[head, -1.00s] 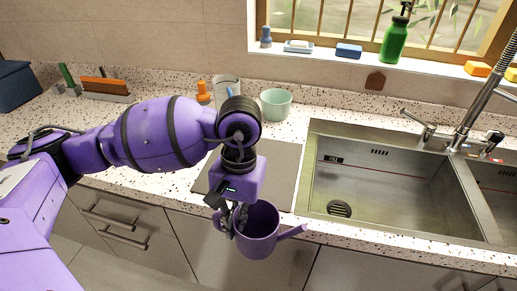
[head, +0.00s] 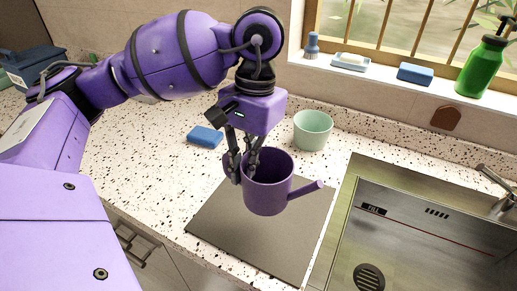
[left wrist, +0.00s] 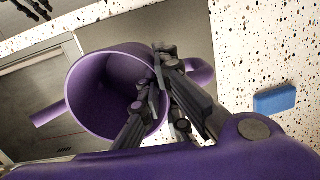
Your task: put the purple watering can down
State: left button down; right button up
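The purple watering can (head: 268,192) is upright over the grey mat (head: 230,228) on the speckled counter, its spout pointing right. I cannot tell for sure whether its base touches the mat. My left gripper (head: 243,172) comes down from above at the can's left side. In the left wrist view, my left gripper (left wrist: 155,95) has its fingers around the near wall of the can (left wrist: 88,98), with one finger inside the opening. It appears shut on the can.
A mint-green cup (head: 312,132) stands behind the can, and a blue sponge (head: 205,137) lies to its left. The sink (head: 420,235) is on the right. A green bottle (head: 481,68) stands on the windowsill.

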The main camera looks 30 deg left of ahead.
pick_arm(q)
jog(key=w+a+f, duration=0.1)
jog(key=f, duration=0.2)
jog(key=w+a+f, duration=0.1)
jog(key=a+f, duration=0.1)
jog(key=f, duration=0.1)
jog(key=w+a+f, duration=0.2)
jog(key=f, duration=0.1)
jog(key=shift+f+p, duration=0.3)
jog(key=shift+p, duration=0.1)
pick_arm(e)
jog(key=shift+w+a+r, duration=0.1)
jog(key=shift+w+r, duration=0.5)
jog(key=shift+w, duration=0.05)
pick_arm(q)
jog(key=shift+s, duration=0.1)
pick_arm(e)
jog(key=shift+f, duration=0.1)
pick_arm(q)
jog(key=shift+f, duration=0.25)
jog(key=c, duration=2)
grip_release()
pick_arm(e)
jog(key=shift+s, duration=0.25)
pick_arm(q)
jog(key=shift+r, duration=0.1)
